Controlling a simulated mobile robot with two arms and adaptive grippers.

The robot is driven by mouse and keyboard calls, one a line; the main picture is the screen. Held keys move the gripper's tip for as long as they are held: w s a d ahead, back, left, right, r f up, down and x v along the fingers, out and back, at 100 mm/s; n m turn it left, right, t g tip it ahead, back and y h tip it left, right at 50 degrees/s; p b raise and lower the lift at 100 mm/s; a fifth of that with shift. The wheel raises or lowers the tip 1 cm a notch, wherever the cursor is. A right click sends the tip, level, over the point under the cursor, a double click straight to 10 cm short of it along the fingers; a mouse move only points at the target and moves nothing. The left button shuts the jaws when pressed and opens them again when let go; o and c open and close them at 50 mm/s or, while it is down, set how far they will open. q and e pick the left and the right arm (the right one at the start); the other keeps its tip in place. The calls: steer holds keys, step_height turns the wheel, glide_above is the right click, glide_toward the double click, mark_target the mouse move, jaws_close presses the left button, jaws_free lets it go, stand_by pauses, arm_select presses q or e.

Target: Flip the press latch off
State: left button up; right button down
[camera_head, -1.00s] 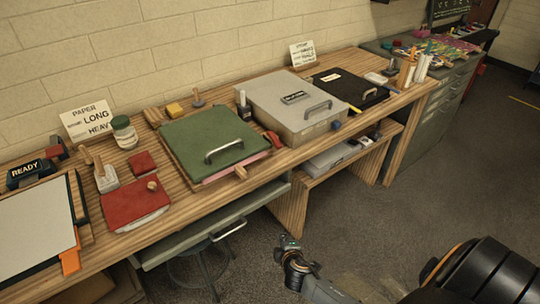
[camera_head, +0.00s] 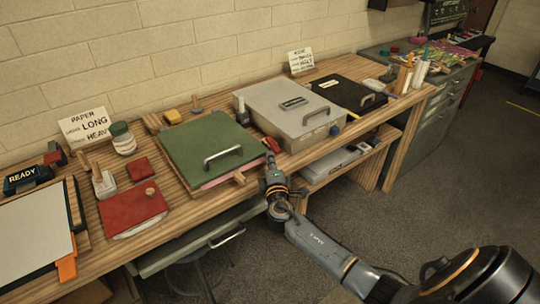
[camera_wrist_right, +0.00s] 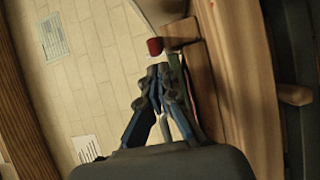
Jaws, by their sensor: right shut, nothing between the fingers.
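The press with a green lid (camera_head: 215,135) and a metal handle stands on the bench, its lid lying flat. A small red piece (camera_head: 272,145), which looks like the latch, is at the lid's right front corner. My right gripper (camera_head: 271,160) is just in front of it at the bench edge. In the right wrist view the fingers (camera_wrist_right: 164,72) are shut and empty. A red end (camera_wrist_right: 155,46) shows just beyond their tips; I cannot tell whether they touch. My left gripper is not in view.
A grey lidded tray (camera_head: 290,112) stands close to the right of the press, with a black tray (camera_head: 347,92) beyond. A wooden peg (camera_head: 239,178) sticks out at the press's front. Red pads (camera_head: 133,210) lie to the left. Floor space in front is free.

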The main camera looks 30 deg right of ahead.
mark_target(277, 153)
steer(key=shift+w+d, duration=0.35)
steer(key=shift+w, duration=0.3)
steer(key=shift+s+d+f+n+t+y+b, duration=0.2)
steer(key=shift+d+n+y+b, duration=0.2)
steer(key=shift+y+b, duration=0.2)
steer(key=shift+s+d+f+n+t+y+b, duration=0.1)
steer(key=shift+s+d+n+t+y+b, duration=0.1)
steer(key=shift+d+n+y+b, duration=0.35)
steer(key=shift+n+y+b, duration=0.15)
steer(key=shift+y+b, duration=0.15)
steer(key=shift+s+d+r, duration=0.15)
steer(key=shift+d+r, duration=0.1)
steer(key=shift+d, duration=0.05)
